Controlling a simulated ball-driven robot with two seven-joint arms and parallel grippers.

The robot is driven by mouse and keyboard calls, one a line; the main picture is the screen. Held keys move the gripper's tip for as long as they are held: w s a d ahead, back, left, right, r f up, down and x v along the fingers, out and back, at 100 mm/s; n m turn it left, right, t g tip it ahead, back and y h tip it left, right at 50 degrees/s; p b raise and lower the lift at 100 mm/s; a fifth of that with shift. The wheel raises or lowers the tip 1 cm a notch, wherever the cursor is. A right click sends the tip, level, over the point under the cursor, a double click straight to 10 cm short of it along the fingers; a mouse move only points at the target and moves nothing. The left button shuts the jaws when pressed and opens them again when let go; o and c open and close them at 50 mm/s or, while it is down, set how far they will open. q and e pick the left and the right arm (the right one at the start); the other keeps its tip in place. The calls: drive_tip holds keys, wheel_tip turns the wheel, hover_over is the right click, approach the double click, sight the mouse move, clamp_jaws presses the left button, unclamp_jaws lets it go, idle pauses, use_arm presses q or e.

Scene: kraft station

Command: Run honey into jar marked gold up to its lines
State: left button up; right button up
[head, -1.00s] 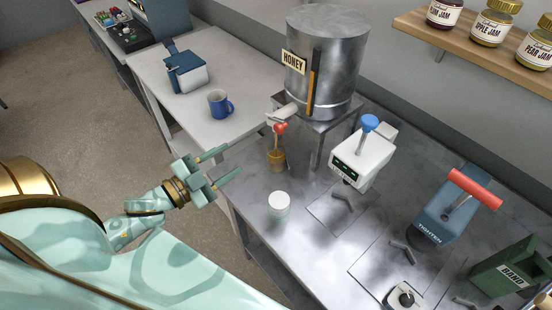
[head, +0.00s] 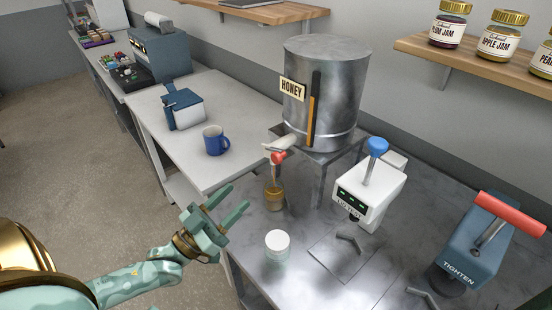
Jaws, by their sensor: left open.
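A steel honey tank (head: 322,85) labelled HONEY stands on a metal stand, with a spout and a red tap handle (head: 278,158) at its lower left. A small jar (head: 274,198) with amber-gold colour stands below the tap. Its lines are too small to make out, and I cannot tell whether honey is flowing. A second jar with a white top (head: 277,245) stands nearer me. My left gripper (head: 234,203) is open and empty, left of the amber jar and apart from it, fingers pointing up and right. My right gripper is not in view.
A white device with a blue knob (head: 369,190) and a blue TIGHTEN press with a red handle (head: 486,240) stand on the steel bench (head: 330,235). A blue mug (head: 216,140) and a blue-and-white box (head: 184,108) stand on the left table. Jam jars line a shelf (head: 490,65).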

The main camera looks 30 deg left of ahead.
sight(274, 160)
use_arm(q)
drive_tip(key=p+x, duration=0.1)
drive_tip(key=x, duration=1.3)
drive_tip(key=shift+w, duration=0.1)
